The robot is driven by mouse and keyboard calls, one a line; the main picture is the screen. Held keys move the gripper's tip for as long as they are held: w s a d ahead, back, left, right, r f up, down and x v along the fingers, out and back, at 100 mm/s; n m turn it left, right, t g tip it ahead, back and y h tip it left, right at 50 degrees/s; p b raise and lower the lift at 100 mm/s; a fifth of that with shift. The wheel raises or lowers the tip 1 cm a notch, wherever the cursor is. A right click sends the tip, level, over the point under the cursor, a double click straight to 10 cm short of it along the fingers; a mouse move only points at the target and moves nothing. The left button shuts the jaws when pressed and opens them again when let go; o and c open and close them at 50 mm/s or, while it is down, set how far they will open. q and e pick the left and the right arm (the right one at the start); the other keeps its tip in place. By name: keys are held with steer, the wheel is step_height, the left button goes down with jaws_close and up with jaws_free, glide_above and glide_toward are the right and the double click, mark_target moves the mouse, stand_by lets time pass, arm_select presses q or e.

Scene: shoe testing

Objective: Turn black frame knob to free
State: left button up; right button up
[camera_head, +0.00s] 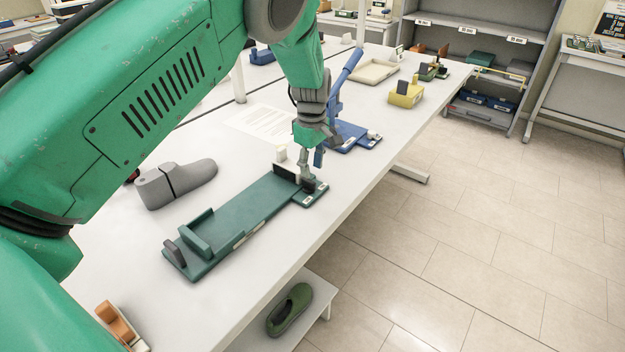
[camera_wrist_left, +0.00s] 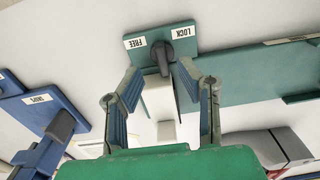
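The dark green frame (camera_head: 240,212) lies on the white table in the head view. At its far right end is the black knob (camera_head: 309,186), partly hidden by my left gripper (camera_head: 307,172). In the left wrist view the knob (camera_wrist_left: 160,58) sits on the frame's end plate (camera_wrist_left: 160,40), between a FREE label (camera_wrist_left: 135,43) on the left and a LOCK label (camera_wrist_left: 183,32) on the right. My left gripper (camera_wrist_left: 158,72) is open, with one fingertip on each side of the knob. Whether either touches it, I cannot tell. My right gripper is not in view.
A grey shoe last (camera_head: 176,183) lies left of the frame. A blue fixture (camera_head: 345,135) with a raised lever stands just beyond my gripper. A yellow block (camera_head: 405,94) and a beige tray (camera_head: 373,71) are farther back. A green shoe (camera_head: 289,310) rests on a lower shelf.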

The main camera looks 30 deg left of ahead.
mark_target(311, 181)
arm_select(q)
steer(key=f, duration=0.5)
steer(key=shift+a, duration=0.25)
steer(key=shift+d+f+p, duration=0.3)
steer(key=shift+a, duration=0.1)
jaws_close()
